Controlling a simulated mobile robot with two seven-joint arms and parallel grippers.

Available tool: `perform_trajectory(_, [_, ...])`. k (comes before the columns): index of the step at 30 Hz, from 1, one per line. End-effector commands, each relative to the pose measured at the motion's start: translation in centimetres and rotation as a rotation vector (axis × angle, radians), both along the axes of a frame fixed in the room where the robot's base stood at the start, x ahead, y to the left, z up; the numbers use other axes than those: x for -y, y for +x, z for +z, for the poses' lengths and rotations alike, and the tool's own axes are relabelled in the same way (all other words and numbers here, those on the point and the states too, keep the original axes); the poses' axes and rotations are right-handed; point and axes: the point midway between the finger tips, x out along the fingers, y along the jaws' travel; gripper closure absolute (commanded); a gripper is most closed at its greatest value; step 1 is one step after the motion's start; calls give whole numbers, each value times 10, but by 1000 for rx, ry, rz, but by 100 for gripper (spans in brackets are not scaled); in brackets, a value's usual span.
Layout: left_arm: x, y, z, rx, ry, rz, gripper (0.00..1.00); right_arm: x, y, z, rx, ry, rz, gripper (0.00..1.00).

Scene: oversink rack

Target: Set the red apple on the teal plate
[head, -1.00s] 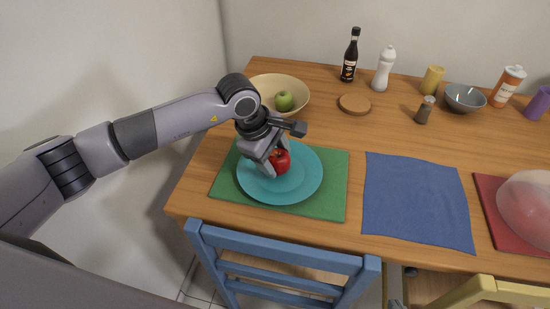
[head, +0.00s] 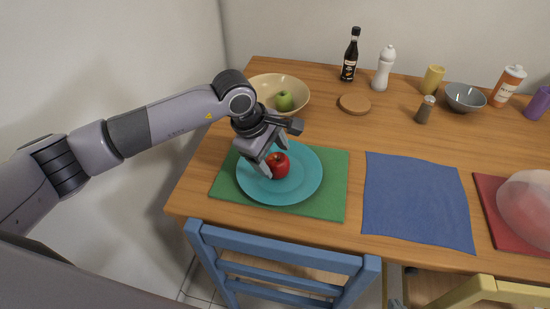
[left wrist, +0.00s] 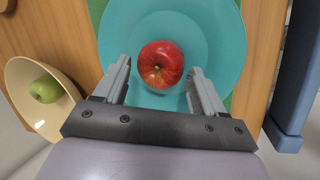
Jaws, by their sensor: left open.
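The red apple (head: 278,166) rests on the teal plate (head: 300,185), near its middle. The plate lies on a green placemat (head: 335,185). In the left wrist view the apple (left wrist: 162,64) sits on the teal plate (left wrist: 215,50), just beyond the fingertips and between their lines, with gaps on both sides. My left gripper (head: 267,164) is open and empty, just above and beside the apple. Its two fingers also show apart in the left wrist view (left wrist: 159,75). My right gripper is not in view.
A cream bowl (head: 298,88) with a green apple (head: 284,100) stands behind the plate. A blue cloth (head: 415,200) lies to the right. Bottles, a cork coaster (head: 354,104) and a grey bowl (head: 465,98) stand at the back. A blue chair (head: 280,255) is at the front edge.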

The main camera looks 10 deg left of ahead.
Motion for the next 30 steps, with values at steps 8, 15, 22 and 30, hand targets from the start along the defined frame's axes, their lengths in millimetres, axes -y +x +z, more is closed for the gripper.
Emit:
perform_trajectory(8, [-18,-13,59,5,0,1,30,0,0,-5,-4,1,0,100])
perform_trajectory(15, [-26,-20,89,2,0,1,30,-1,0,-6,-6,2,0,100])
perform_trajectory(22, [-28,-22,94,1,0,1,30,-1,0,-5,-5,3,0,100])
perform_trajectory(30, [-28,-22,94,1,1,0,30,-1,0,-5,-4,3,1,100])
